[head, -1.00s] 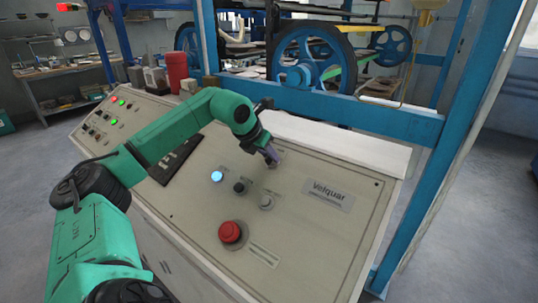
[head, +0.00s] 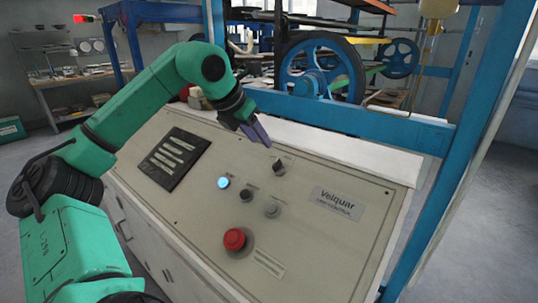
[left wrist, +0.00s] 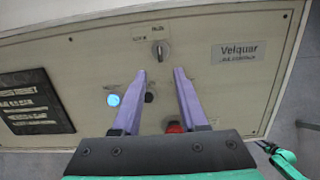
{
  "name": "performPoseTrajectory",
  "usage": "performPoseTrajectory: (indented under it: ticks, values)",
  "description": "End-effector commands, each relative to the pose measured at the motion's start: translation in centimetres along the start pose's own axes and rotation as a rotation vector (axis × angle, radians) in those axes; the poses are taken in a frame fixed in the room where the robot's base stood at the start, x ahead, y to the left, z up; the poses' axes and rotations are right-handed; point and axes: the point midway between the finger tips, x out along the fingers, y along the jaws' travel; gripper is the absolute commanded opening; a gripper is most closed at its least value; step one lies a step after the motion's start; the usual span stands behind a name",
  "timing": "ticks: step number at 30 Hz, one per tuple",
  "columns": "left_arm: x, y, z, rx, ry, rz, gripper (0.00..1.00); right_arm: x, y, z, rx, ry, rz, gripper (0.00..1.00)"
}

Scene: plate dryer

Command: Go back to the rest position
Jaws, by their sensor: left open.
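My left gripper (head: 259,133) is raised above the sloped control panel (head: 190,205) in the head view, apart from it. In the left wrist view its two purple fingers (left wrist: 160,76) are spread with nothing between them. A dark selector knob (head: 279,168) stands on the panel just below and right of the fingertips; it also shows in the left wrist view (left wrist: 160,50). My right gripper does not clearly show; a green arm part is at the right edge of the left wrist view.
The panel carries a lit blue button (head: 223,183), a black button (head: 246,195), a grey knob (head: 272,211) and a red button (head: 235,239). A blue frame post (head: 450,150) stands at right. A blue wheel (head: 310,72) is behind the panel. Open floor lies at right.

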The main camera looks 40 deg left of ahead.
Motion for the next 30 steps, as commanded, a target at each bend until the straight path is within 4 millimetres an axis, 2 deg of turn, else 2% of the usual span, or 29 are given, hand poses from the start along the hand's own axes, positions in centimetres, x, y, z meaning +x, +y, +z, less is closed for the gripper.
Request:
performPoseTrajectory:
  ticks: [2,5,22,30]
  values:
    - [-1.3,0.1,0.0,-0.001,0.000,0.001,0.42,-0.1,0.0,0.0,0.000,0.000,0.000,0.50]
    - [-2.0,0.0,0.0,0.000,0.000,0.000,0.42,-0.1,0.0,0.0,0.000,0.000,0.000,0.50]
    - [-2.3,0.0,0.2,-0.001,0.001,-0.001,0.42,-0.3,0.0,0.0,0.000,0.000,0.000,0.50]
    - [-6.9,0.1,3.6,-0.001,0.000,-0.001,0.42,-6.0,0.1,-0.5,0.000,0.000,0.000,0.50]
